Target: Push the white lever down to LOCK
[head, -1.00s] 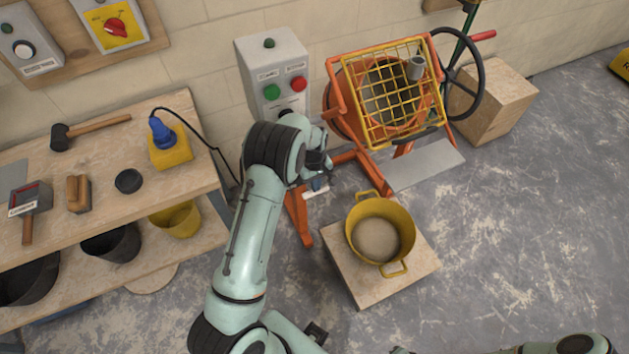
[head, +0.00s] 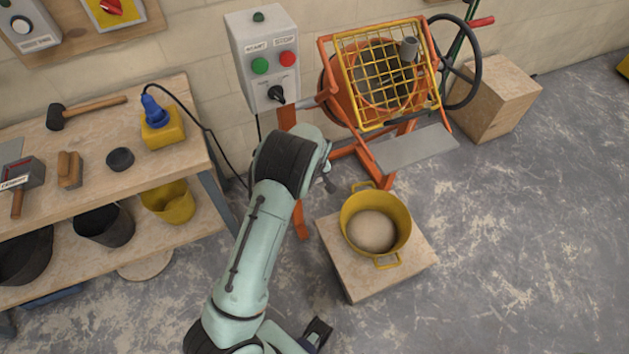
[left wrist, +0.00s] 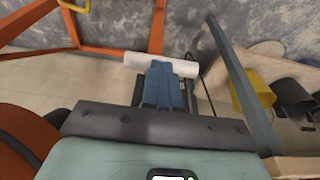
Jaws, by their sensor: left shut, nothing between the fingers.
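The white lever (left wrist: 187,68) shows in the left wrist view as a pale bar lying crosswise beside an orange frame leg. My left gripper (left wrist: 160,67) has its blue fingers shut and empty, with their tips at the middle of the bar. I cannot tell whether they press on it. In the head view my left arm hides both the gripper and the lever, below the orange mixer (head: 348,90). No LOCK mark can be made out.
A grey control box (head: 262,60) stands left of the mixer. A yellow pot (head: 348,222) sits on a wooden block (head: 330,255) right of my arm. A workbench (head: 100,190) with tools and buckets is at left.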

